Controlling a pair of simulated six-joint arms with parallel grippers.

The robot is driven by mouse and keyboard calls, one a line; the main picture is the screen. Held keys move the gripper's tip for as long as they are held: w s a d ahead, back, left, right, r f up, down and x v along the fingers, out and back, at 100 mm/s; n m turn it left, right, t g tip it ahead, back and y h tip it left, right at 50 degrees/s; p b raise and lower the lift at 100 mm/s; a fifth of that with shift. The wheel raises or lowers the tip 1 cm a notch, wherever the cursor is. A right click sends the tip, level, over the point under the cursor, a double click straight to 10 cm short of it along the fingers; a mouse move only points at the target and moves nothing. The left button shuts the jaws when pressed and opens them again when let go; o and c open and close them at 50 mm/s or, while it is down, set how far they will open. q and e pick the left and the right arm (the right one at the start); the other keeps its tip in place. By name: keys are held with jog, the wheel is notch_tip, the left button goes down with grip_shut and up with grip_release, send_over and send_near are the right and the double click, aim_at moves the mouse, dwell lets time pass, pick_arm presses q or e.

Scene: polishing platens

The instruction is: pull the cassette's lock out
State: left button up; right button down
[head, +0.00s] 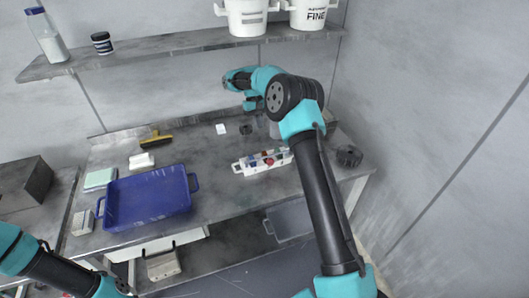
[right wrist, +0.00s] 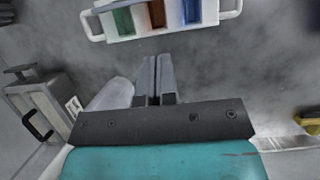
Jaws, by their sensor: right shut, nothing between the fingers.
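My right gripper (right wrist: 156,64) is shut with nothing between its fingers, shown in the right wrist view over the grey table. A grey box with a black handle (right wrist: 38,108) and a white label stands left of it there, apart from the fingers. This box may be the cassette; I cannot be sure, and no lock can be clearly made out. In the head view my right forearm and wrist cover that part of the table. My left arm shows at the lower left of the head view, but its gripper does not.
A translucent vessel (right wrist: 114,94) is beside my fingers. A blue tray (head: 148,200), a yellow brush (head: 157,140) and a dark round part (head: 349,156) lie around.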

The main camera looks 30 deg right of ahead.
aim_at(265, 157)
jog(key=x, duration=1)
jog(key=shift+s+a, duration=0.15)
jog(key=shift+s, duration=0.85)
jog(key=shift+s+a, duration=0.15)
jog(key=shift+s, duration=0.85)
